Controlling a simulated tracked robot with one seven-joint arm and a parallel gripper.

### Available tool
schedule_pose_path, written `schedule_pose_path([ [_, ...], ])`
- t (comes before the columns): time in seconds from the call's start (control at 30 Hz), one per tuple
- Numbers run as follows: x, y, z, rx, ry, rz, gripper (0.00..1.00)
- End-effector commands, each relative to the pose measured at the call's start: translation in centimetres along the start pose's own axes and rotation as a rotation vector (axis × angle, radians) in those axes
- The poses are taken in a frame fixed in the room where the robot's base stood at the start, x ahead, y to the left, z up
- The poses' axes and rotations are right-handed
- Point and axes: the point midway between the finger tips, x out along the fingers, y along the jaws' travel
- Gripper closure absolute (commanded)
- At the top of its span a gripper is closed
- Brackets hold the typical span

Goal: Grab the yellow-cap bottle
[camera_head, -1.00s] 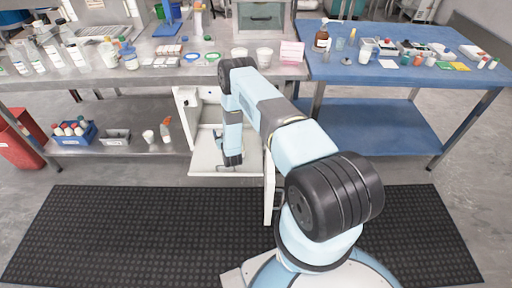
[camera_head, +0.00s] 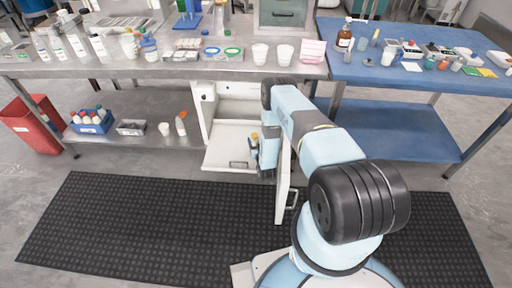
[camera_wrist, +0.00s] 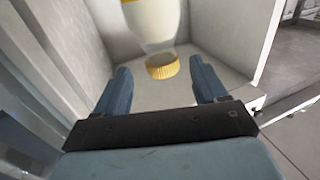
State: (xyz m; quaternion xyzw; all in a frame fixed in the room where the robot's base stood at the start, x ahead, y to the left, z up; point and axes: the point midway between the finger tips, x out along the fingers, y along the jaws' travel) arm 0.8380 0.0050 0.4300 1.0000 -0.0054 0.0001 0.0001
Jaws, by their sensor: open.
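The yellow-cap bottle (camera_wrist: 152,28) is pale with a yellow band or contents. In the wrist view it narrows toward a ribbed yellow cap (camera_wrist: 163,68) and its far end is cut off by the top edge. My gripper (camera_wrist: 160,65) is open, with one blue finger on each side of the cap and visible gaps to both. Nothing is held. In the head view my gripper (camera_head: 266,163) points down inside the open white cabinet (camera_head: 226,158), beside a small yellow patch (camera_head: 254,138) that appears to be the bottle. My arm partly hides it.
The cabinet's pale side walls stand close around my gripper. The steel bench (camera_head: 185,68) above holds bottles, dishes and white cups (camera_head: 260,53). The blue table (camera_head: 420,80) stands at right. A black mat (camera_head: 150,225) covers clear floor.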

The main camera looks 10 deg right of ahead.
Motion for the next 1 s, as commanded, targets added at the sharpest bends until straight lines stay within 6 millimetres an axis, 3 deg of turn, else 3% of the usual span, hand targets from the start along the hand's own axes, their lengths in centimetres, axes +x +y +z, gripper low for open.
schedule_pose_path([
  [0.4,4.8,-0.4,0.5,0.000,0.000,-0.002,0.29],
  [0.7,5.2,-0.4,0.5,0.000,-0.001,-0.002,0.29],
  [1.0,5.2,-0.4,0.5,0.000,-0.001,-0.002,0.56],
])
